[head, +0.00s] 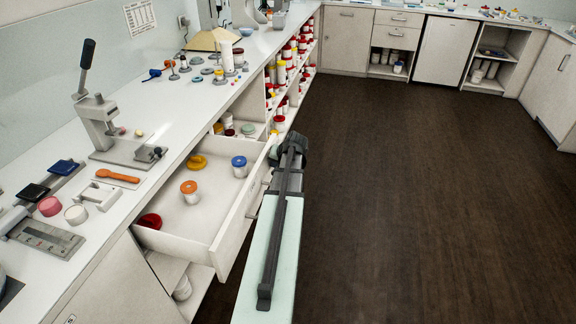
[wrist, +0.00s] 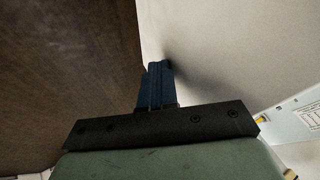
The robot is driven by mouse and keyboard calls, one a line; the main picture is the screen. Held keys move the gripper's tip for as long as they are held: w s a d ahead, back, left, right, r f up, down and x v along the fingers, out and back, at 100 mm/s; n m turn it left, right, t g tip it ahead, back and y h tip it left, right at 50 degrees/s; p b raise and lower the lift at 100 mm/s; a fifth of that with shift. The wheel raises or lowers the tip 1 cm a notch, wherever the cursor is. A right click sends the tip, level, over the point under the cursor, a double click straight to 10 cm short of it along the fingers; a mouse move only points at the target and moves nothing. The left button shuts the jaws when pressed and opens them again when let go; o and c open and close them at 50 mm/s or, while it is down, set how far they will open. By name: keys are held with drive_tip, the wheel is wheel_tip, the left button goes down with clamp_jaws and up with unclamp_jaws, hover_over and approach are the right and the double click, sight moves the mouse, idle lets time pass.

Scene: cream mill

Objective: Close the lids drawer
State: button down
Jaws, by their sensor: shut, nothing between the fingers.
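The white drawer (head: 232,232) stands pulled out from under the counter on the left in the head view. Inside it are an orange-topped jar (head: 190,192), a blue-topped jar (head: 239,168), a yellow ring-shaped lid (head: 197,162) and a red lid (head: 150,221). My gripper (head: 292,148) is by the outer side of the drawer front, near its far end; its fingertips are hard to make out there. In the wrist view my gripper (wrist: 157,70) has its dark fingers together and empty, beside a pale flat surface. I cannot tell whether they touch it.
Open shelves with red-lidded jars (head: 283,75) line the cabinet beyond the drawer. The dark floor (head: 420,180) to the right is clear.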

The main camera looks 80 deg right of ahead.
hover_over(224, 167)
drive_tip(key=shift+w+a, duration=0.1)
idle(0.6)
